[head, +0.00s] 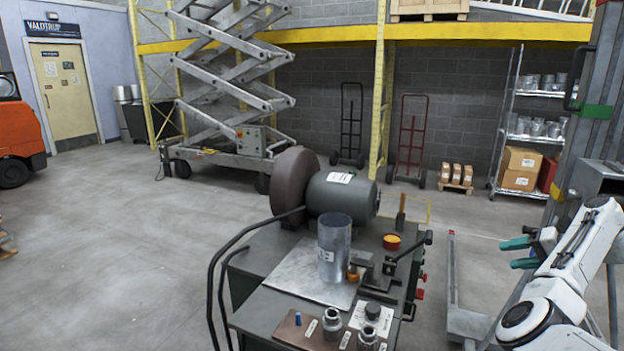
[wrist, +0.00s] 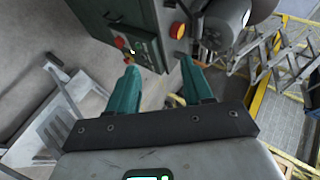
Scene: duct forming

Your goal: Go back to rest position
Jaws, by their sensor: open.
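My gripper (head: 518,254) is at the right of the head view, at the end of my white arm. Its two green fingers are apart with nothing between them. In the wrist view my gripper (wrist: 160,82) also shows open and empty, pointing toward the side of the grey-green machine bench. In the head view the bench stands to the left of my gripper, with a clear gap between them. A metal duct cylinder (head: 334,248) stands upright on a flat metal sheet (head: 290,273) on the bench.
The bench carries a grinder-like machine (head: 341,193), a clamp (head: 383,272) and several metal fittings (head: 332,322). A grey metal frame (head: 470,322) stands on the floor near my arm. A shelf rack (head: 538,138) and hand trucks are behind.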

